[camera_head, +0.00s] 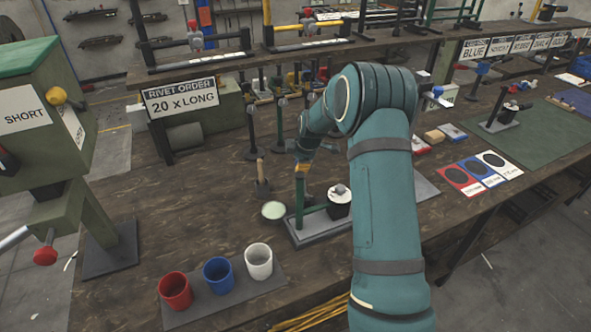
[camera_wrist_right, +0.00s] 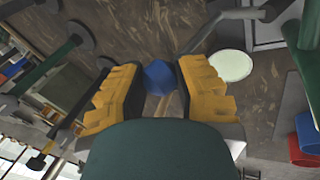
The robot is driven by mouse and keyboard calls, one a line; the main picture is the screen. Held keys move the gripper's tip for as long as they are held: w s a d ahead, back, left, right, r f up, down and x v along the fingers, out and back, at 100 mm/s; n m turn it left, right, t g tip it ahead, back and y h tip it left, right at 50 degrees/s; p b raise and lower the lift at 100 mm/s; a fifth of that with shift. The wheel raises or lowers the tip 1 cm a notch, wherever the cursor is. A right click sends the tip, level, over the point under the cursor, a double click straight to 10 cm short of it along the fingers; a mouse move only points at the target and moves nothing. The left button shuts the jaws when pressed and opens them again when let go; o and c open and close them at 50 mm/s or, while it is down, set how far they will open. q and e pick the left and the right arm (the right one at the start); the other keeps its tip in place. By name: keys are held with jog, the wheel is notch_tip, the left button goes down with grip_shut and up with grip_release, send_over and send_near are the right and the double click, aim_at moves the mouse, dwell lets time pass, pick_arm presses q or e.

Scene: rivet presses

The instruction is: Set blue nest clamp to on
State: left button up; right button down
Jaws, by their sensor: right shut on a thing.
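My right gripper (camera_wrist_right: 158,82) has its yellow fingers on both sides of a round blue knob (camera_wrist_right: 160,77) in the right wrist view and is shut on it. The rest of the blue clamp cannot be made out. In the head view my right arm reaches in, and the gripper (camera_head: 302,170) points down at a small fixture with a green post (camera_head: 300,200) on a grey base (camera_head: 318,230). The blue knob is hidden there. My left gripper is not in view.
Red (camera_head: 174,291), blue (camera_head: 218,275) and white (camera_head: 259,262) cups stand on a mat in front. A green press (camera_head: 60,130) stands at left.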

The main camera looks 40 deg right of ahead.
jog(key=shift+s+a+b, duration=0.1)
jog(key=shift+s+b, duration=0.2)
jog(key=shift+s, duration=0.15)
jog(key=s, duration=0.1)
jog(key=b, duration=0.1)
jog(key=s, duration=0.1)
jog(key=shift+s+a+r, duration=0.25)
jog(key=shift+s+a, duration=0.1)
jog(key=shift+s+a+b, duration=0.2)
jog(key=shift+s+b, duration=0.25)
jog(key=shift+s, duration=0.3)
jog(key=shift+s+a+b, duration=0.15)
jog(key=shift+s+b, duration=0.25)
jog(key=shift+s, duration=0.3)
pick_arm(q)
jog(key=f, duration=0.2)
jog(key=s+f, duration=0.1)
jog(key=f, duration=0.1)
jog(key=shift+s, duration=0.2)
pick_arm(e)
jog(key=shift+s+f, duration=0.1)
jog(key=shift+s, duration=0.1)
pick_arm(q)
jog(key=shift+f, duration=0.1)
pick_arm(e)
jog(key=shift+s+f, duration=0.1)
jog(key=shift+s, duration=0.05)
